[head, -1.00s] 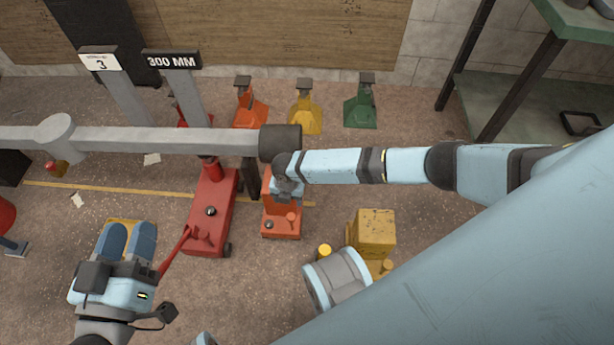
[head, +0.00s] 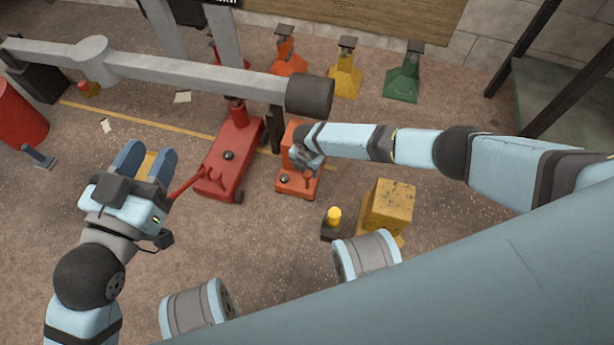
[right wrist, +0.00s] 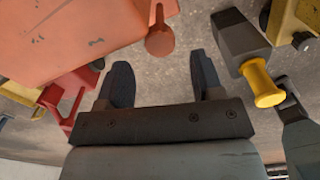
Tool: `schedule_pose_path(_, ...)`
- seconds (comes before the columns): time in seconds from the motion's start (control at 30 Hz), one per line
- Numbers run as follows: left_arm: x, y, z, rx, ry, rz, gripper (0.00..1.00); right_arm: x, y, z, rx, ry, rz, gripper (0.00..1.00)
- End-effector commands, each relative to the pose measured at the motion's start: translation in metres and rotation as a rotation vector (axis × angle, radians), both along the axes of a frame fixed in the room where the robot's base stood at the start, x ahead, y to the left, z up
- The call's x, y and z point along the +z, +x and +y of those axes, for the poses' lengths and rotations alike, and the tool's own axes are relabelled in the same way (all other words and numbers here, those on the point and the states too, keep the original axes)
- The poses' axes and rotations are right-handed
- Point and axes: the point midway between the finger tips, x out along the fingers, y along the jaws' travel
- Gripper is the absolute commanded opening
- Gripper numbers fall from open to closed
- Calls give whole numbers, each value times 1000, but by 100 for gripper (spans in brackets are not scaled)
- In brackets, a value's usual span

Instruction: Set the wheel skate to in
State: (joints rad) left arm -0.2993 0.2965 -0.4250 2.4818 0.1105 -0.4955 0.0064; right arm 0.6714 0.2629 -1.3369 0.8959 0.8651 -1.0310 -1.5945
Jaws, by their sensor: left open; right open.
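An orange unit (head: 297,182) with a small orange-red lever and a dark knob stands on the floor at the centre of the head view. I cannot tell for sure that it is the wheel skate. My right gripper (head: 310,163) is over its right side, largely hidden by its own wrist. In the right wrist view the right gripper (right wrist: 160,72) is open and empty. The orange body (right wrist: 75,35) is at upper left there, with its round-ended lever (right wrist: 160,40) beyond the fingertips. My left gripper (head: 147,155) is open at the left, near the red jack's handle.
A red jack (head: 232,150) stands left of the orange unit under a grey beam (head: 190,72). A dark block with a yellow knob (head: 334,214) and a yellow box (head: 390,205) stand to the right. Orange, yellow and green stands (head: 403,80) line the back.

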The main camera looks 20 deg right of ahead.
Motion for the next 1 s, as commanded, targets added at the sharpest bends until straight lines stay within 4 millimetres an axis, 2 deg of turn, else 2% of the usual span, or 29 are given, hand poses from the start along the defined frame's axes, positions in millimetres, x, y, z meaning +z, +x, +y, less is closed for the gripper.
schedule_pose_path(0.03, -5, 2, 2, 1, 18, -32, 43, -15, 0, 0, 0, -1, 0, 61)
schedule_pose_path(0.2, -1, 7, 5, 7, 62, -110, 43, -35, 0, 0, 1, 0, -1, 61)
schedule_pose_path(0.37, 3, 9, 7, 8, 79, -145, 43, -42, 0, 0, 0, 0, 0, 61)
schedule_pose_path(0.63, 4, 9, 7, 8, 83, -150, 43, -42, 0, 0, 1, -1, -1, 61)
schedule_pose_path(0.67, 4, 9, 7, 8, 83, -150, 43, -42, 0, 0, 1, -1, -1, 56)
schedule_pose_path(0.9, 3, 9, 7, 7, 83, -150, 43, -42, 0, 0, 1, 0, -1, 1)
schedule_pose_path(1.0, 3, 9, 7, 7, 83, -149, 43, -42, 0, -1, 1, -1, -1, 0)
